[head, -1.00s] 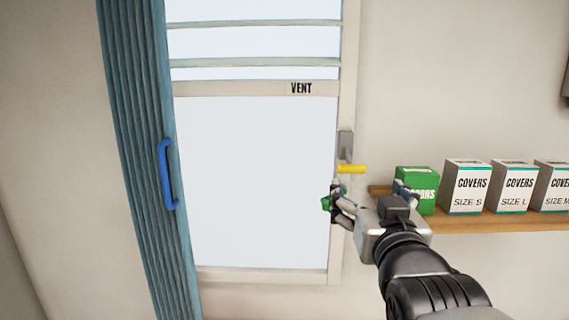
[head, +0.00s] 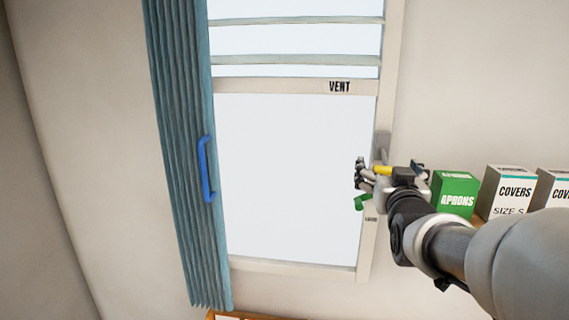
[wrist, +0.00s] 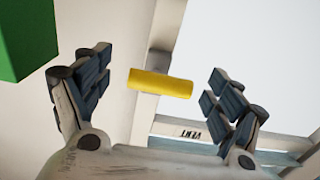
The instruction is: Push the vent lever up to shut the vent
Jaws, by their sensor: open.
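The yellow lever handle (head: 383,170) sits on a grey mount (head: 382,146) on the window's right frame, below the bar with the VENT label (head: 340,87). My gripper (head: 389,174) is at the handle's height and partly covers it in the head view. In the wrist view the yellow handle (wrist: 161,84) lies across the space between the two open fingers (wrist: 160,75), with visible gaps on both sides. I cannot tell the remaining depth or any contact. The slatted vent opening (head: 295,45) is at the window's top.
A green APRONS box (head: 456,193) and white COVERS boxes (head: 508,190) stand on a shelf just right of my gripper. A small green part (head: 362,202) shows below my fingers. A blue curtain (head: 178,150) with a blue handle (head: 206,168) hangs left. The window pane front is clear.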

